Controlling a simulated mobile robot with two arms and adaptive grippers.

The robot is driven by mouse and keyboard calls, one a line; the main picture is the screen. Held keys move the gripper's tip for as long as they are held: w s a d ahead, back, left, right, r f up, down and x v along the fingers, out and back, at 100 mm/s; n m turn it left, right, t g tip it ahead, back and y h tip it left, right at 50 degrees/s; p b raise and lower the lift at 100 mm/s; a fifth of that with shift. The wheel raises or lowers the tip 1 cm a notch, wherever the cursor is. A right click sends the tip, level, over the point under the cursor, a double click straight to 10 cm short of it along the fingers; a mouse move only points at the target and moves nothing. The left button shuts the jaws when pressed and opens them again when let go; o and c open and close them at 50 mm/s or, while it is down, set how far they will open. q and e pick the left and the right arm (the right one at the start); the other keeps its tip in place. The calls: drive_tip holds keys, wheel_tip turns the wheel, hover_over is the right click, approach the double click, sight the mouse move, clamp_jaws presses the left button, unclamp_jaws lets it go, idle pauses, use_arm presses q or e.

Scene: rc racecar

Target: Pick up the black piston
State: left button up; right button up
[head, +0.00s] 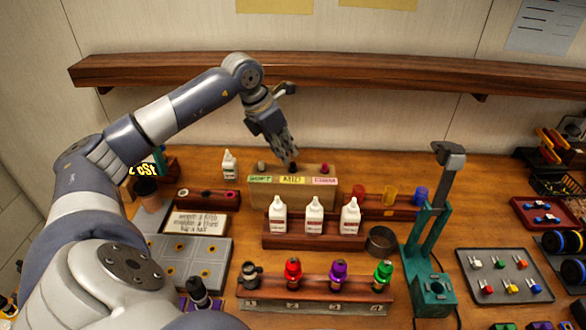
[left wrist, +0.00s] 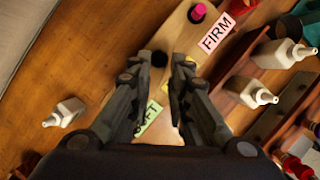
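The black piston (head: 293,167) stands in the middle of a wooden block (head: 334,194) labelled SOFT, MED and FIRM; only its dark top shows, just under my left gripper (head: 288,160). My right gripper is not in view.
A pink piston (left wrist: 198,12) stands on the FIRM side, and a tan one (head: 262,167) on the SOFT side. White bottles (head: 314,215) stand in a rack in front. A long shelf (head: 380,77) runs along the wall behind. A teal stand (head: 428,265) is at right.

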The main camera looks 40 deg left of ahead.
sight(293, 163)
use_arm(q)
drive_tip(key=p+x, duration=0.2)
drive_tip(key=x, duration=0.2)
drive_tip(key=shift+w+d+f, duration=0.1)
drive_tip(key=shift+w+f, duration=0.1)
drive_tip(key=shift+f, duration=0.3)
clamp_jaws()
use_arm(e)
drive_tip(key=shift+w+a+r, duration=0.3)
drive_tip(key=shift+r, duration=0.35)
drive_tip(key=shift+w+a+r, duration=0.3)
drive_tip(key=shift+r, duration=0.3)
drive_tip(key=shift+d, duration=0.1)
use_arm(q)
drive_tip(key=shift+r, duration=0.25)
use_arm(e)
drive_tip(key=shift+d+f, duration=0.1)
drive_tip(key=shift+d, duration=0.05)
